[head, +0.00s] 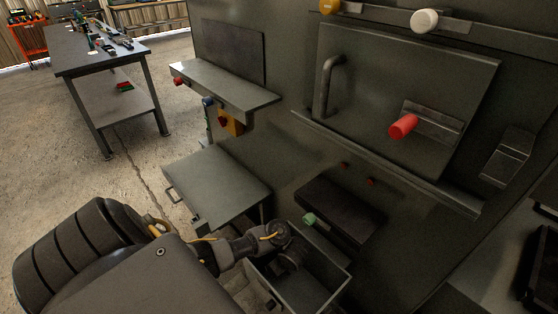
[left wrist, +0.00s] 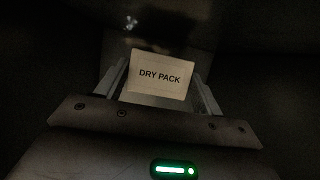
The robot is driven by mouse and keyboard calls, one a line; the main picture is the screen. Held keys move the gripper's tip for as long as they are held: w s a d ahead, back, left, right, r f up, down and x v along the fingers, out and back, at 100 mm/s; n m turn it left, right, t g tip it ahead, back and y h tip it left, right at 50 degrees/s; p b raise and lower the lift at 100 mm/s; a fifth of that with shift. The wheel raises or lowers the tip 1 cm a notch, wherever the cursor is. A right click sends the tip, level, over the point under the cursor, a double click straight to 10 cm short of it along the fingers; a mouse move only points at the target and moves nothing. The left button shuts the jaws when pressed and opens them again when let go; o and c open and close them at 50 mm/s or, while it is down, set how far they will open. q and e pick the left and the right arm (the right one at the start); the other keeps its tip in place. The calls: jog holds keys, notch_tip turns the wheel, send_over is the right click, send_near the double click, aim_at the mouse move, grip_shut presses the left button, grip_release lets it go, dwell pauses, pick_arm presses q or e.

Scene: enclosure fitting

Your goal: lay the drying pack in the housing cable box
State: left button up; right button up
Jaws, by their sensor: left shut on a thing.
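The drying pack (left wrist: 160,90) is a pale pack labelled "DRY PACK", seen in the left wrist view. My left gripper (left wrist: 159,72) is shut on it, with one finger at each side. In the head view my left arm reaches down into an open grey box (head: 322,287) at the bottom, which looks like the cable box. My wrist hides part of its inside, and the pack does not show there. The wrist view is too dark to tell whether the pack touches the box floor. My right gripper is not in view.
A dark panel (head: 340,210) and a green knob (head: 309,219) sit just behind the box. A grey lidded case (head: 215,185) stands to its left. The big housing panel above carries a door (head: 400,95) with a red knob (head: 403,126). A workbench (head: 90,50) stands far left.

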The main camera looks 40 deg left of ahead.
pick_arm(q)
jog(key=shift+f+b, duration=1.4)
jog(key=shift+f, duration=0.55)
jog(key=shift+r, duration=0.1)
jog(key=o, duration=1.1)
jog(key=shift+c, duration=0.2)
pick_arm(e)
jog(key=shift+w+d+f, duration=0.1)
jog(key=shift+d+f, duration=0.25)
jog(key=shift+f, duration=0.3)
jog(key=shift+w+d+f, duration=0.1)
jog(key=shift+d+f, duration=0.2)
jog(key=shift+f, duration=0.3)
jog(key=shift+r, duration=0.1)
